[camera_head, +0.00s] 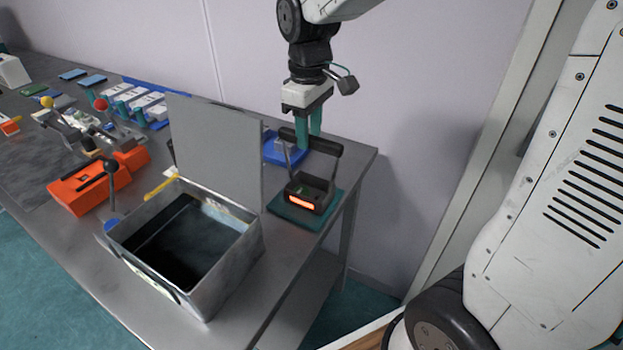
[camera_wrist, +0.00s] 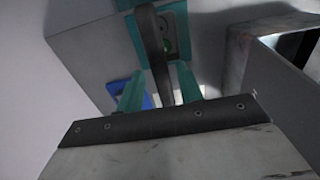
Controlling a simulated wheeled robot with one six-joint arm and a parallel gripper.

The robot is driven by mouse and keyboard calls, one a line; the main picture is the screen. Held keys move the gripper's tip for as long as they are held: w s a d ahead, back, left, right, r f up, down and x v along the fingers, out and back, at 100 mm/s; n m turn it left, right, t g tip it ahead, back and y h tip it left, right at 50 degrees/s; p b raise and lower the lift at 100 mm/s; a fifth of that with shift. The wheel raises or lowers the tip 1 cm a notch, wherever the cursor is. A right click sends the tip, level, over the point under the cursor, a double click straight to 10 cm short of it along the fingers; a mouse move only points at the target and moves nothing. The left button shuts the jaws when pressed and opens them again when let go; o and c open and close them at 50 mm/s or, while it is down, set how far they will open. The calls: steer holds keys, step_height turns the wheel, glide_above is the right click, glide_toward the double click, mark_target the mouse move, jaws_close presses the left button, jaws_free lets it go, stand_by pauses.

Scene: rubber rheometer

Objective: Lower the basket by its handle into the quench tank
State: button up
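A small dark basket (camera_head: 312,192) with an orange-glowing front stands on a teal mat (camera_head: 292,213) near the table's right end. Its dark upright handle (camera_head: 325,147) arches above it. My gripper (camera_head: 309,138) is over the basket, its teal fingers pointing down at the handle's crossbar. In the wrist view the handle (camera_wrist: 152,45) runs between the fingers of my gripper (camera_wrist: 159,75), with a gap on each side. The gripper looks open. A green item (camera_wrist: 168,46) shows inside the basket. The metal quench tank (camera_head: 215,285) is left of the basket, its top open and dark inside.
The tank's grey lid (camera_head: 217,150) stands upright behind the opening, between tank and gripper. A blue tray (camera_head: 284,150) lies behind the basket. An orange device (camera_head: 85,190) and a black-knobbed lever (camera_head: 111,185) are left of the tank. The wall is close behind.

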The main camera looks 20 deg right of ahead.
jaws_close()
steer(key=shift+r, duration=1.45)
steer(key=shift+s+d, duration=0.1)
